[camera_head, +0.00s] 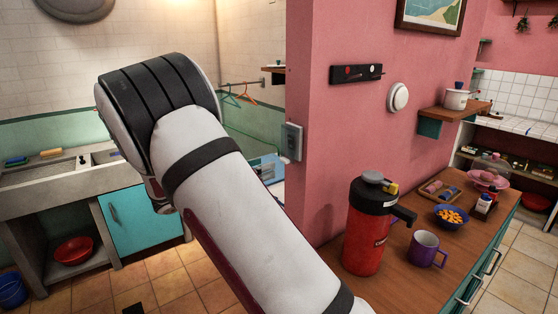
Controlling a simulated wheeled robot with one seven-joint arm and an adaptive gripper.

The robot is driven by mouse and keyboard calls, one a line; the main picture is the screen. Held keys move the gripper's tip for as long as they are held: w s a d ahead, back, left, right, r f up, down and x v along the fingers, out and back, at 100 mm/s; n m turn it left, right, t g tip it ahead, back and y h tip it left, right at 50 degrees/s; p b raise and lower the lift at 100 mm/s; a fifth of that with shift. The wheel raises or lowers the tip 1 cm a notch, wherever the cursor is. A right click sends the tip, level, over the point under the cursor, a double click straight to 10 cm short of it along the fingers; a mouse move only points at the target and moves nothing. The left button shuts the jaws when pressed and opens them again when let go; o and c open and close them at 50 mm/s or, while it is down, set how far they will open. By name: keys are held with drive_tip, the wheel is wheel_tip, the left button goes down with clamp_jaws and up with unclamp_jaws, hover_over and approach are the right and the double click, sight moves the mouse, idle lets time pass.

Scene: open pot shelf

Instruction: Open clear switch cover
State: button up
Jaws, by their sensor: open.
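A pale grey switch box (291,142) is mounted on the narrow end of the pink wall, in the middle of the head view. It looks like the switch with the clear cover, but it is too small to tell the cover from the box or whether it is shut. My white and black arm fills the centre left of the view, to the left of and below the box. My gripper is hidden behind the arm, so its distance from the box cannot be seen.
A red flask (368,225), a purple mug (424,250) and a bowl (451,217) stand on the wooden counter (397,291) at right. A black panel (356,73) and round white fitting (397,97) are on the pink wall. A sink unit (50,192) is at left.

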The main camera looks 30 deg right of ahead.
sight(282, 160)
drive_tip(key=shift+w+d+p, duration=0.1)
drive_tip(key=shift+d+p, duration=0.35)
drive_tip(key=shift+d, duration=2.65)
clamp_jaws()
